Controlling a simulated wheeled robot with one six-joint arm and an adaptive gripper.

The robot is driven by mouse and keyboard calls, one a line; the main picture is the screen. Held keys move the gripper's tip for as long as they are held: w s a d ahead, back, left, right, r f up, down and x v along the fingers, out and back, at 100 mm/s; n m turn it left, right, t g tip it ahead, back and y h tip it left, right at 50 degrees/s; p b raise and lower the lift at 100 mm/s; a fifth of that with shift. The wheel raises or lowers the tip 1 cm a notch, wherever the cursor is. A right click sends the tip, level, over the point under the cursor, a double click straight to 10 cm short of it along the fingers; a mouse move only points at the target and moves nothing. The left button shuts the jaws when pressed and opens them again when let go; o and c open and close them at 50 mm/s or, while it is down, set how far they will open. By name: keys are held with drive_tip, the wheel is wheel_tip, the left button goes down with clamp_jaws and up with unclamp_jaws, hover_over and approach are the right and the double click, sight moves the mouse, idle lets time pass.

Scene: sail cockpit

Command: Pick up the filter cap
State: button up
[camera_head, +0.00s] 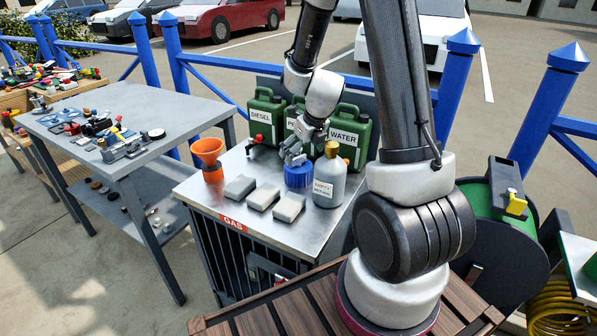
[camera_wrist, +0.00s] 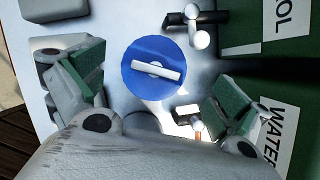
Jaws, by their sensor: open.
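A round blue cap (camera_head: 298,175) stands on the grey metal cabinet top, in front of the green canisters; it fits the filter cap. In the wrist view the blue cap (camera_wrist: 140,80) shows from above with a white bar across its middle. My gripper (camera_head: 293,155) is just above the cap in the head view. In the wrist view my gripper (camera_wrist: 158,88) is open, its green-padded fingers apart with the cap between them and slightly beyond. Nothing is held. Whether the fingers reach the cap's height is unclear.
A grey bottle (camera_head: 329,178) stands close right of the cap. Green canisters (camera_head: 266,122) stand behind. An orange funnel (camera_head: 208,154) and several grey blocks (camera_head: 263,197) lie to the left and front. A grey workbench (camera_head: 110,105) with small parts is farther left.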

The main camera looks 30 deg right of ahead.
sight(296, 166)
drive_tip(key=x, duration=0.7)
drive_tip(key=shift+s+a+f, duration=0.15)
drive_tip(key=shift+a+f, duration=0.05)
drive_tip(key=shift+f, duration=0.1)
drive_tip(key=shift+c, duration=0.4)
drive_tip(key=c, duration=1)
